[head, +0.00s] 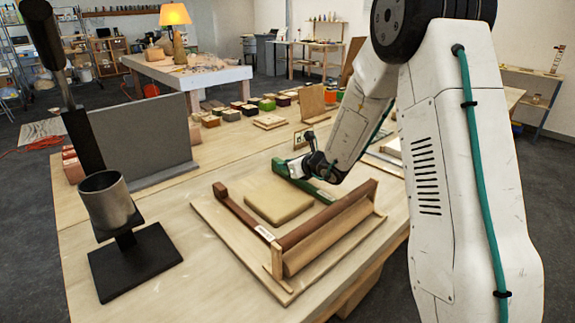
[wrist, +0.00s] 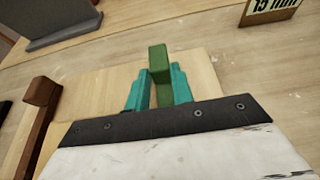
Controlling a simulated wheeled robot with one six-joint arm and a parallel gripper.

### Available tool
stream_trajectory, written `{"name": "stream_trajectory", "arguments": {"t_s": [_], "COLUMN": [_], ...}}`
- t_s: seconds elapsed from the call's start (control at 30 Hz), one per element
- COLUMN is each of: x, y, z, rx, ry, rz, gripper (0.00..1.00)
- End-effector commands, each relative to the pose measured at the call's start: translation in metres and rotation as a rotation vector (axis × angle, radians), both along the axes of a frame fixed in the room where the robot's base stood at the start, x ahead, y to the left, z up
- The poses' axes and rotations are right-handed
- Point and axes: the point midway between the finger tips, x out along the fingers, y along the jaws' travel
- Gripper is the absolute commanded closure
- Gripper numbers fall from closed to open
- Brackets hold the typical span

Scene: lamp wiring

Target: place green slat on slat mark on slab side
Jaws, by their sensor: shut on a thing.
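The green slat (head: 293,178) lies along the far edge of the pale wooden board (head: 215,222) in the head view. My gripper (head: 308,170) is at the slat's middle. In the wrist view, teal fingers (wrist: 158,88) are shut on the green slat (wrist: 157,62), which shows end-on between them. I cannot tell whether the slat touches the board. The tan slab (head: 279,201) lies on the board, nearer than the green slat. Brown slats stand at its left (head: 240,213) and right (head: 325,216). I cannot make out the slat mark.
A wooden roll (head: 330,240) lies along the board's near right side. A black stand with a metal cup (head: 110,205) is at left. A grey panel (head: 140,145) stands behind it. Several small blocks (head: 231,115) line the back, and a small sign (head: 303,137) stands beyond the slat.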

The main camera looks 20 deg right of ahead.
Motion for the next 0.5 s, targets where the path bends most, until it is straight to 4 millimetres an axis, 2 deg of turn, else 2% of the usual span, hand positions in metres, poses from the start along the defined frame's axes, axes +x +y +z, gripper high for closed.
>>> {"name": "stream_trajectory", "arguments": {"t_s": [0.2,0.23,0.3,0.5], "x": [0.0001,0.0001,0.0001,0.0001], "y": [0.0000,0.0000,0.0000,0.0000], "z": [-0.0021,-0.0027,-0.0022,-0.0020], "rx": [0.000,0.000,0.000,0.000], "ry": [0.000,0.001,0.001,0.000], "rz": [0.000,0.000,0.000,0.000], "gripper": [1.00,0.74,0.55,0.55]}}
